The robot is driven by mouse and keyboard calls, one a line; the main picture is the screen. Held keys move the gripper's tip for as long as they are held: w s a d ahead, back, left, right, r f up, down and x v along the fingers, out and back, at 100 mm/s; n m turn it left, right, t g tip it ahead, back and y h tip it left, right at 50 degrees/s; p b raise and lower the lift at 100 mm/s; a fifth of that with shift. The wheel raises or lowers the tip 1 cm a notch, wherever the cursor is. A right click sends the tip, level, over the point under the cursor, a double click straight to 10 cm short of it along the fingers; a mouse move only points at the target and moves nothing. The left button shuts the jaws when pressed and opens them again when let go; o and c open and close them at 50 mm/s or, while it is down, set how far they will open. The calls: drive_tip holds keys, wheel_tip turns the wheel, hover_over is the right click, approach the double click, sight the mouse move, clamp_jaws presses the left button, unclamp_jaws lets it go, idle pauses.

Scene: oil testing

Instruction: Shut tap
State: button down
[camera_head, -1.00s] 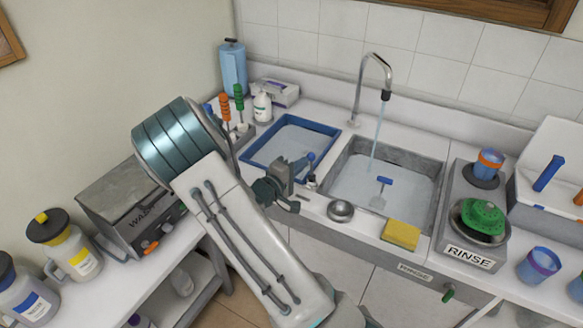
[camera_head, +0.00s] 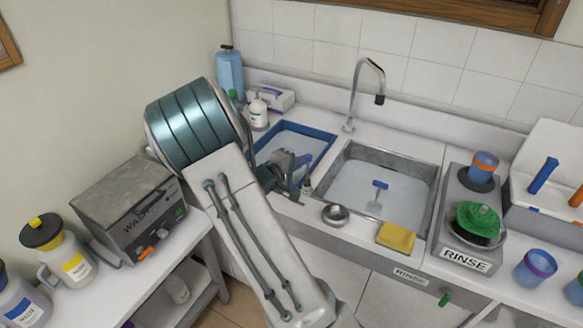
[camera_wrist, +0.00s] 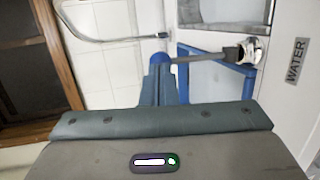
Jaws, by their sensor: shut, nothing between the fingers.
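The tap's curved metal spout (camera_head: 375,70) stands behind the sink (camera_head: 345,155), and no water runs from it. It also shows in the wrist view (camera_wrist: 95,38). A tap lever with a blue end (camera_wrist: 160,58) runs from a metal fitting (camera_wrist: 250,50) beside the WATER label (camera_wrist: 297,60). My gripper (camera_wrist: 159,76) is shut and empty, with its fingertips right at the lever's blue end. I cannot tell whether they touch. In the head view my gripper (camera_head: 300,172) is between the blue tray and the sink, partly hidden by my arm.
A blue-rimmed tray (camera_head: 328,136) lies left of the sink. A metal bowl (camera_head: 336,215) and yellow sponge (camera_head: 397,237) sit at the sink's front edge. A blue-handled tool (camera_head: 380,184) is in the sink. The RINSE unit (camera_head: 467,260) stands to the right.

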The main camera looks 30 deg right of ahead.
idle(0.4)
drive_tip(key=f+b+v, duration=0.1)
drive_tip(key=b+v, duration=0.2)
drive_tip(key=v, duration=1.1)
drive_tip(key=s+d+m+g+y, duration=0.2)
drive_tip(key=s+m+g+y, duration=0.3)
drive_tip(key=s, duration=0.7)
drive_tip(key=s+a+r+t+y, duration=0.2)
drive_tip(key=s+a+r+y, duration=0.2)
drive_tip(key=s+a+y, duration=0.4)
drive_tip(key=shift+s+a+r+t+y, duration=0.3)
drive_tip(key=shift+a+y, duration=0.3)
drive_tip(key=shift+a, duration=0.5)
